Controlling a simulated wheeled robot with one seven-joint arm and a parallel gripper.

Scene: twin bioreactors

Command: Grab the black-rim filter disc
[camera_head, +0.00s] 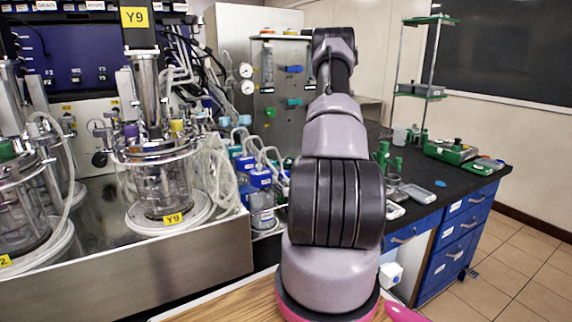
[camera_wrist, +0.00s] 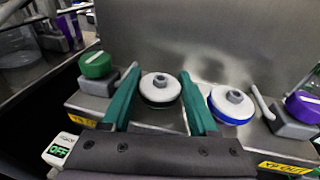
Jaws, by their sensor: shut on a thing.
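The black-rim filter disc (camera_wrist: 160,91) is white on top with a grey central hub and a dark rim. It sits between the two green fingers of my gripper (camera_wrist: 160,72) in the wrist view, and the fingers are shut on it. A blue-rim filter disc (camera_wrist: 231,104) of the same form is just right of the right finger. In the head view my arm hides my gripper, and I cannot make out either disc there.
In the wrist view a green knob (camera_wrist: 96,65) is on the left and a purple knob (camera_wrist: 304,106) on the right, by a steel panel (camera_wrist: 215,45). In the head view, glass bioreactors (camera_head: 160,185) stand left and a black bench (camera_head: 455,185) right.

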